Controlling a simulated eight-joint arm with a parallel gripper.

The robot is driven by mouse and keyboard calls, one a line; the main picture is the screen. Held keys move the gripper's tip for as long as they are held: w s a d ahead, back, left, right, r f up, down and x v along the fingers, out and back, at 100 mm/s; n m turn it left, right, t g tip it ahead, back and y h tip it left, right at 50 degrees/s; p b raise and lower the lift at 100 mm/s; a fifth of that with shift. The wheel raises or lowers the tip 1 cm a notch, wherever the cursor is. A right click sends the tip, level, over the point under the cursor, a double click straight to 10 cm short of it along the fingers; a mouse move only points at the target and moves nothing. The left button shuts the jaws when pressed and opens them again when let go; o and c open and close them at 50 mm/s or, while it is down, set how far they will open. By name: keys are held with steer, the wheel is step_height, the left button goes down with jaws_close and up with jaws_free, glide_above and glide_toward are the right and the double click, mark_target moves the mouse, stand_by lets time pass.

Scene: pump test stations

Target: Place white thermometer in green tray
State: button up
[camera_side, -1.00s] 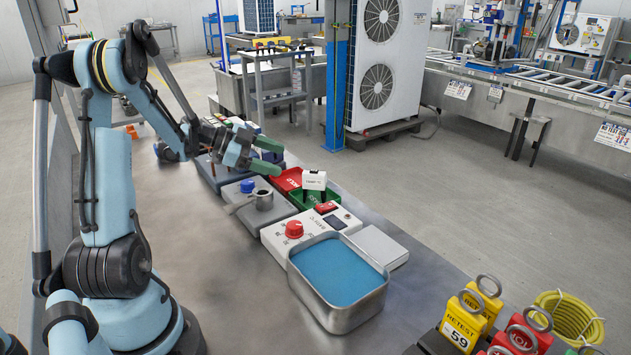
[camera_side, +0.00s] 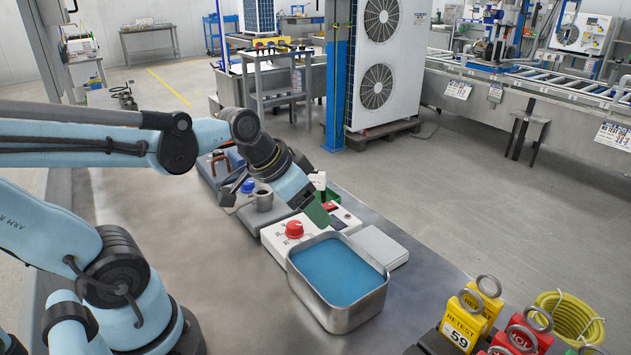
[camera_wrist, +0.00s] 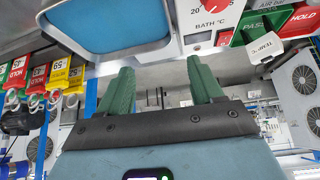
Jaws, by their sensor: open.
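The white thermometer (camera_wrist: 265,47), a small block lettered TEMP °C, appears to stand in the green tray (camera_wrist: 258,24) marked PASS, at upper right in the wrist view. In the side view, only a white part of the thermometer (camera_side: 318,179) shows behind my gripper, and the tray is mostly hidden. My gripper (camera_side: 322,212) points down over the white control box, nearer the bath than the thermometer. In the wrist view, its two green fingers (camera_wrist: 160,66) are apart with nothing between them.
A metal bath (camera_side: 338,280) with blue liquid stands in front of the control box (camera_side: 305,230) with a red knob. The red HOLD tray (camera_wrist: 300,21) is beside the green one. Yellow and red ringed tags (camera_side: 465,318) stand at front right.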

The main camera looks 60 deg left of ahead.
steer(key=shift+s+d+n+t+y, duration=0.3)
steer(key=shift+s+d+n+t, duration=0.15)
steer(key=shift+s+d, duration=0.4)
